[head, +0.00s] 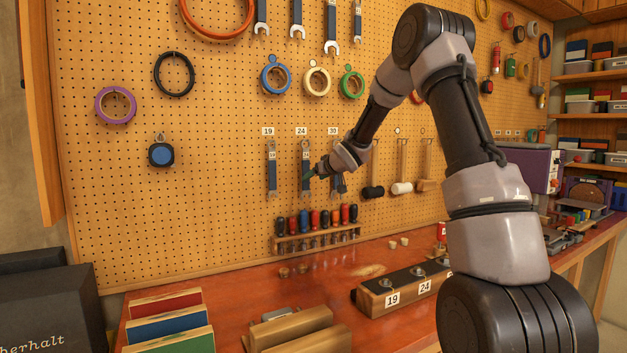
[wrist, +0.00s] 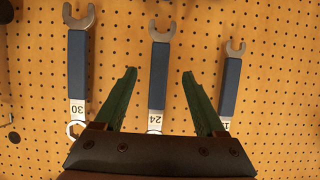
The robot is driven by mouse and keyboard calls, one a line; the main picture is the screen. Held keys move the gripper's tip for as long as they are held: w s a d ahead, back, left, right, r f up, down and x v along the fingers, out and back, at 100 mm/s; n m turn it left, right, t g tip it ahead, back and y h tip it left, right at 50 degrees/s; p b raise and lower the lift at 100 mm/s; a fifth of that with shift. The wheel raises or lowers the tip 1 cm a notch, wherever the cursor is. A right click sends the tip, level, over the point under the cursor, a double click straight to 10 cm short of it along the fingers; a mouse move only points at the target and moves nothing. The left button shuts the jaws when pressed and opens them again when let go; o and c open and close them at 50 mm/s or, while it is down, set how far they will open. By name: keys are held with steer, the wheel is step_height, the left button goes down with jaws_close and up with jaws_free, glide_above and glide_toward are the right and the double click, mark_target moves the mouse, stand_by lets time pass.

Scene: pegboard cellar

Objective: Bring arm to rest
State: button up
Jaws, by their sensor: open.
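My gripper (wrist: 158,92) is open in the wrist view, its two green fingers spread apart with nothing between them that they touch. Behind the gap hangs the 24 wrench (wrist: 159,75), its blue handle upright against the pegboard. The 30 wrench (wrist: 77,70) hangs left of the fingers and the 19 wrench (wrist: 231,75) right of them. Their lower ends are partly hidden by my gripper. In the head view my gripper (head: 313,173) is in front of the pegboard, near the 24 wrench (head: 305,165). The 19 wrench (head: 272,168) hangs to its left.
A rack of screwdrivers (head: 316,236) is below my gripper. A wooden block labelled 19 and 24 (head: 400,294) stands on the red bench (head: 240,293). Hammers (head: 401,187) hang to the right. Rings and tape rolls hang above.

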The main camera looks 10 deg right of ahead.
steer(key=s+d+r+m+g+h, duration=0.1)
steer(key=s+d+r+m+h, duration=0.2)
steer(key=s, duration=0.5)
steer(key=s+d+r, duration=0.2)
steer(key=s+r, duration=0.2)
steer(key=s, duration=0.5)
steer(key=s+d+r+m+g+h, duration=0.1)
steer(key=s+d+r+m+h, duration=0.2)
steer(key=s, duration=0.5)
steer(key=s+a+f+m+g+y, duration=0.1)
steer(key=s+y, duration=0.1)
steer(key=s, duration=1)
steer(key=s+a+f+g+y, duration=0.1)
steer(key=s+a+g+y, duration=0.1)
steer(key=s, duration=1)
steer(key=shift+s+a+m, duration=0.2)
steer(key=shift+a+m, duration=0.05)
steer(key=shift+m, duration=0.15)
